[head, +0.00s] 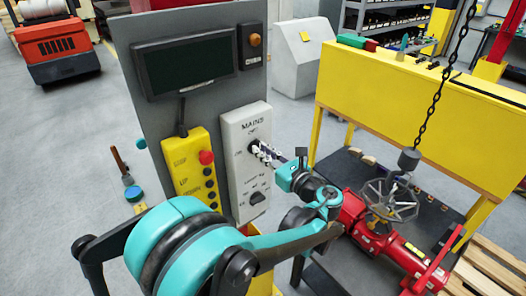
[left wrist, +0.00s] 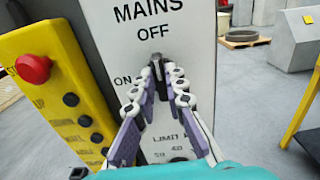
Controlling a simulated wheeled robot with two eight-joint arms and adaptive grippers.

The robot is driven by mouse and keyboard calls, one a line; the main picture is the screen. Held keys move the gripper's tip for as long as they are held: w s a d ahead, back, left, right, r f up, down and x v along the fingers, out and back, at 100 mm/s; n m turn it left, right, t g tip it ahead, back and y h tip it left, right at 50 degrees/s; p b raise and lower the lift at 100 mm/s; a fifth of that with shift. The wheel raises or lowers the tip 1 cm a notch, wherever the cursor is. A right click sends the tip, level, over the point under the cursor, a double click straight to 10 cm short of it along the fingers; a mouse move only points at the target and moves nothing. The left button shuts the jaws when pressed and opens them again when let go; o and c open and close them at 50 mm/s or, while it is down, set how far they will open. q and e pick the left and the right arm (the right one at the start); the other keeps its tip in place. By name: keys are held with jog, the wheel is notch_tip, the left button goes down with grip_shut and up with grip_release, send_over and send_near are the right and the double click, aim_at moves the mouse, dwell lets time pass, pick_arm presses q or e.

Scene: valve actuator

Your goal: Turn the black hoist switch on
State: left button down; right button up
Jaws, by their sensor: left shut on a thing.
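The white switch panel (head: 236,132) marked MAINS stands upright and carries a black switch (head: 253,146) near its top. In the left wrist view the black switch (left wrist: 157,65) sits just below the word OFF, with ON to its lower left. Its handle looks about upright, but the fingers partly hide it. My left gripper (head: 263,152) reaches it from the right and is shut on it. In the left wrist view its two fingertips (left wrist: 157,76) close in on the switch from both sides. My right gripper is not in view.
A second black knob (head: 257,198) sits lower on the panel, below my gripper. A yellow button box (head: 181,166) with a red button (head: 206,157) is to the left. A dark screen (head: 188,61) is above. A red valve with handwheel (head: 390,200) stands right.

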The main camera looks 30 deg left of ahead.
pick_arm(q)
jog(key=shift+s+a+f+n+b, duration=0.15)
jog(key=shift+n+b, duration=0.15)
jog(key=shift+n, duration=2.45)
jog(key=shift+s+f+n+b, duration=0.2)
jog(key=shift+n+b, duration=0.15)
jog(key=shift+n, duration=2.35)
jog(key=shift+s+a+f+n+b, duration=0.15)
jog(key=shift+n+b, duration=0.15)
jog(key=shift+n, duration=2.45)
jog(key=shift+d, duration=0.1)
jog(key=c, duration=1.6)
grip_release()
jog(key=shift+o, duration=0.2)
